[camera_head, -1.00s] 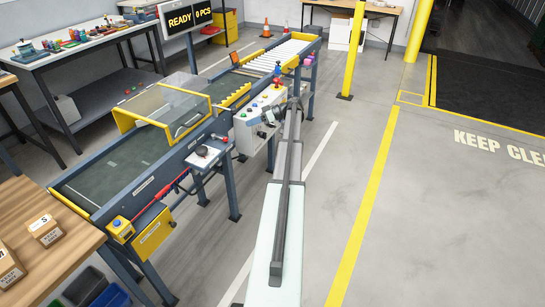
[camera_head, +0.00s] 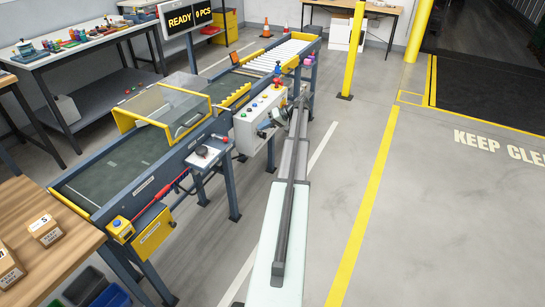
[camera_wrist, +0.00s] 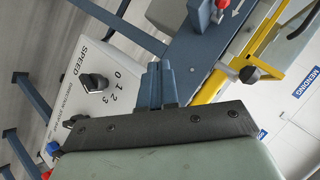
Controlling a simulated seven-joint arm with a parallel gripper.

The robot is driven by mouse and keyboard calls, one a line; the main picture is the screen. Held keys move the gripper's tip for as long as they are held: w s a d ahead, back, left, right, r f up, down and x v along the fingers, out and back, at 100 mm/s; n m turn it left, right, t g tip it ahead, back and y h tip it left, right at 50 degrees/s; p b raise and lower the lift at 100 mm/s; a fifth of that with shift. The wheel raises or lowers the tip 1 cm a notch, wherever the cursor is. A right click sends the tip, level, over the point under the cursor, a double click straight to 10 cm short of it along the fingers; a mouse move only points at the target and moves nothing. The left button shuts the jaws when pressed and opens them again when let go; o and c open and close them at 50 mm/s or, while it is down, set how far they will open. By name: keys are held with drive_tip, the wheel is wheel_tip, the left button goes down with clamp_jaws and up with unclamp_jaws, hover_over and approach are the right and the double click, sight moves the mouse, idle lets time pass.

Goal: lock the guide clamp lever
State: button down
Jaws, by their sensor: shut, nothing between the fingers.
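My gripper (camera_wrist: 157,70) is shut and empty in the wrist view, its blue-grey fingers pointing up the picture between the white control panel and the blue conveyor frame. In the head view my gripper (camera_head: 264,131) is small, beside the front of the panel.
The white control panel (camera_head: 245,126) has a black speed knob (camera_wrist: 94,82) close left of my fingers. A yellow rail (camera_wrist: 213,88) runs to their right. The conveyor (camera_head: 110,165) lies to the left; open floor (camera_head: 440,230) is at right.

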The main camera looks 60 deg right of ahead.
drive_tip(key=s+a+f+m+g+h, duration=0.2)
drive_tip(key=s+a+f+m+g, duration=0.2)
drive_tip(key=s+f, duration=0.4)
drive_tip(key=a+f+m, duration=0.1)
drive_tip(key=a, duration=0.1)
drive_tip(key=shift+a+f+m+h, duration=0.3)
drive_tip(key=shift+a+f+h, duration=0.1)
